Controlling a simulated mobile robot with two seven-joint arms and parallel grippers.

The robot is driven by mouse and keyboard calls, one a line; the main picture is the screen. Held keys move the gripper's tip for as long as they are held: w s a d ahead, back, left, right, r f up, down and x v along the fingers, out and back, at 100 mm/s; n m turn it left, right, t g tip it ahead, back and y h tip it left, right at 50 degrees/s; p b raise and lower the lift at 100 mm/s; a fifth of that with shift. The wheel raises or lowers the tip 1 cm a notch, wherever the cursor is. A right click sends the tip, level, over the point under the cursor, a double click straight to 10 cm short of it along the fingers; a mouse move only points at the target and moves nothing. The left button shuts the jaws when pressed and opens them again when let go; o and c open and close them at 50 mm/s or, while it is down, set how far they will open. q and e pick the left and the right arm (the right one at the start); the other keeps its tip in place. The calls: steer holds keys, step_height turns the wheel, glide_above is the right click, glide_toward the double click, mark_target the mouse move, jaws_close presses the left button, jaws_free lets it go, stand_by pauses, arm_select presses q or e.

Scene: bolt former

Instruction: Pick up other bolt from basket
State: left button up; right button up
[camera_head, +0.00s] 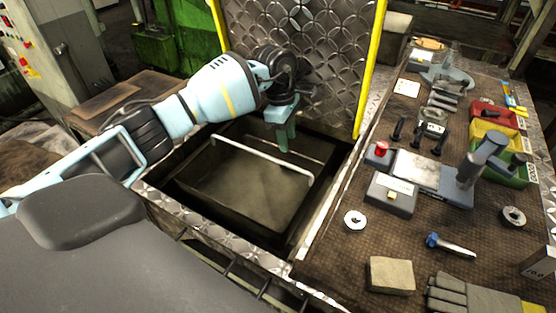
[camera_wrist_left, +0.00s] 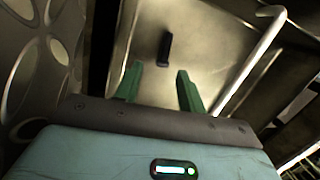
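A dark bolt (camera_wrist_left: 164,50) lies on the floor of the metal basket (camera_wrist_left: 222,45) in the left wrist view. In the head view the bolt cannot be made out. The basket (camera_head: 215,196) with its pale bar handle (camera_head: 262,160) sits in a dark recess left of the workbench. My left gripper (camera_head: 285,146) points down over the basket's far part. In the left wrist view its green fingers (camera_wrist_left: 158,70) are apart with nothing between them, and the bolt shows beyond the fingertips. My right gripper is not in view.
A patterned metal panel (camera_head: 300,70) with yellow edges stands behind the basket. The workbench (camera_head: 330,245) at right holds a blue-headed bolt (camera_head: 450,245), several dark upright pieces, a red-button box (camera_head: 380,155), coloured bins (camera_head: 495,140) and a beige block (camera_head: 391,275).

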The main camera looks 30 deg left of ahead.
arm_select(q)
step_height(320, 180, down, 2)
steer(key=shift+s+d+f, duration=0.1)
steer(key=shift+s+d, duration=0.05)
steer(key=shift+d+f, duration=0.1)
steer(key=shift+f, duration=0.2)
steer(key=shift+s+d+f, duration=0.1)
steer(key=shift+f, duration=0.35)
steer(key=f, duration=0.3)
steer(key=shift+s+d+f+p, duration=0.15)
steer(key=shift+d+f+p, duration=0.05)
steer(key=shift+d+p, duration=0.15)
steer(key=shift+f, duration=0.45)
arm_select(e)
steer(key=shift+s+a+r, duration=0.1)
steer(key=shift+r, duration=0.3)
